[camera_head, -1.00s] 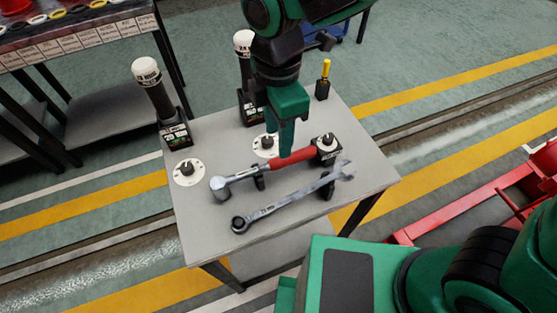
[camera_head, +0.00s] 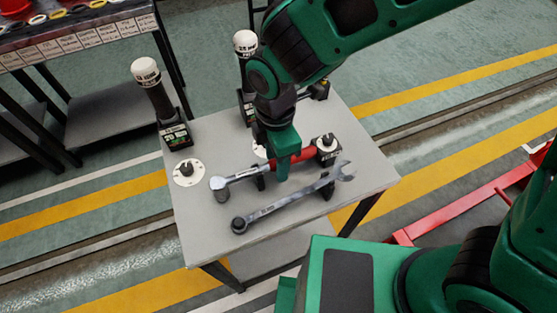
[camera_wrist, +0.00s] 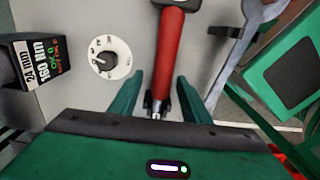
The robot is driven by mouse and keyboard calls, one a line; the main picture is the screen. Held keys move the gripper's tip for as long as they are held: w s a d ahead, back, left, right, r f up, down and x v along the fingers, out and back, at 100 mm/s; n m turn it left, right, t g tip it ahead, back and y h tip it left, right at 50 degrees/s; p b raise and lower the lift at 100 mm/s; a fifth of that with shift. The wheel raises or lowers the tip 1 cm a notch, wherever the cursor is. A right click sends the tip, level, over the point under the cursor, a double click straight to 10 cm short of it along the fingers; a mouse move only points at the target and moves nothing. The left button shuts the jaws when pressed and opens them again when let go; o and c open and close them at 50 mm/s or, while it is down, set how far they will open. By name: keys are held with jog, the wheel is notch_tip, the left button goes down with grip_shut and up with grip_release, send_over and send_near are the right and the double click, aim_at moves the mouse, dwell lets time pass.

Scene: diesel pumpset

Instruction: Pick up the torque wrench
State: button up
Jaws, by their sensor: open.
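The torque wrench, with a red handle (camera_head: 307,157) and a chrome ratchet head, rests on dark supports on the grey table (camera_head: 200,245). My gripper (camera_head: 283,174) is over the middle of it, hiding part of the shaft and handle. In the wrist view the red handle (camera_wrist: 168,55) runs between the two open fingers of my gripper (camera_wrist: 160,88), with a gap on either side. Nothing is gripped. I cannot tell exactly how high the fingertips are relative to the handle.
A combination wrench (camera_head: 280,205) lies parallel in front, close to my fingers. A white dial (camera_head: 189,172) sits at the left. Two white-capped dark posts (camera_head: 146,68) (camera_head: 245,42) stand behind. A small black block with a knob (camera_head: 328,146) is at the handle's end.

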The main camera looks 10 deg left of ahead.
jog(key=shift+c, duration=0.6)
grip_shut()
jog(key=shift+r, duration=0.1)
notch_tip(320, 180, up, 4)
jog(key=shift+r, duration=0.1)
jog(key=s+a+r, duration=0.3)
jog(key=a+r, duration=0.3)
jog(key=a, duration=0.5)
jog(key=shift+s+r, duration=0.35)
jog(key=shift+s, duration=0.05)
